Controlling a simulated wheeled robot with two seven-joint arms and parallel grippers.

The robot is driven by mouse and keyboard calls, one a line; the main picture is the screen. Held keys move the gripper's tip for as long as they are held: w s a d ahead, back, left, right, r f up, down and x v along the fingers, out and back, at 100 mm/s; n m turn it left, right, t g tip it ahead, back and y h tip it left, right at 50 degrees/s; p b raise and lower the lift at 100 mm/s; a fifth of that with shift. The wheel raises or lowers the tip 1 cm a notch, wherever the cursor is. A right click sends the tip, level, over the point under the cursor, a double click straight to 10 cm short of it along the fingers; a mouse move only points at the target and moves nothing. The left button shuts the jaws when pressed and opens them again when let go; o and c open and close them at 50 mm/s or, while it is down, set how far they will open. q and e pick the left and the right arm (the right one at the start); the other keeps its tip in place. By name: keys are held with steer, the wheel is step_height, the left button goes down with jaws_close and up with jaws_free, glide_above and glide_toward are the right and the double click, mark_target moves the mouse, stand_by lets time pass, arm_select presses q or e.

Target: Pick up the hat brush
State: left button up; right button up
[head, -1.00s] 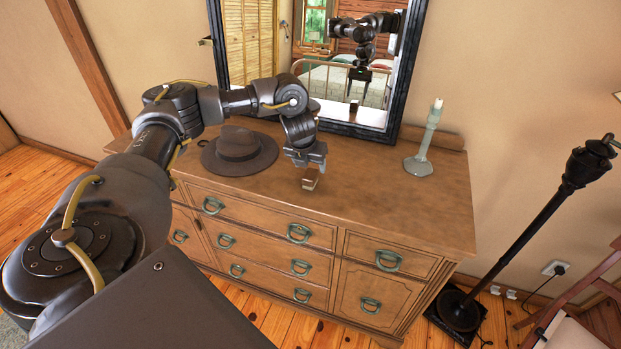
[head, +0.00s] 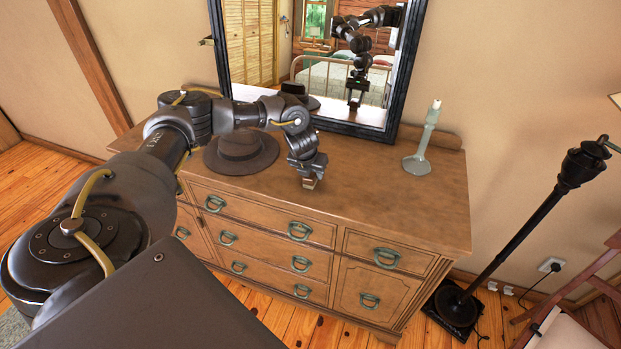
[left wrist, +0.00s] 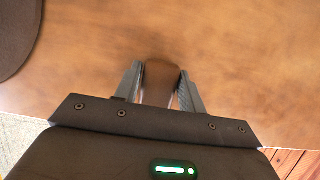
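The hat brush (head: 310,183) is a small brown block near the front edge of the dresser top. In the left wrist view its rounded brown back (left wrist: 161,82) lies between my two fingers. My left gripper (head: 308,178) points down over it, and my left gripper's fingers (left wrist: 160,86) straddle the brush in the left wrist view. A narrow gap shows on the left side of the brush; the right finger is very close to it or touching. The brush's underside is hidden. My right gripper is in neither view.
A dark brimmed hat (head: 241,152) lies left of the gripper on the wooden dresser (head: 385,205). A black-framed mirror (head: 395,85) stands behind, and a pale green candlestick (head: 424,145) to the right. The dresser top between brush and candlestick is clear.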

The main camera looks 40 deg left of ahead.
arm_select(q)
steer(key=c, duration=0.6)
steer(key=shift+c, duration=0.2)
steer(key=shift+r, duration=0.1)
steer(key=shift+w+r, duration=0.1)
steer(key=shift+r, duration=0.55)
steer(key=s+a+r+b, duration=0.1)
steer(key=s+a+r, duration=0.1)
steer(key=s+r, duration=0.3)
steer(key=s+a+r, duration=0.2)
steer(key=s+r, duration=0.4)
steer(key=s, duration=0.2)
steer(key=shift+s+a+r+b, duration=0.2)
steer(key=shift+a+r+b, duration=0.05)
steer(key=shift+a+b, duration=0.15)
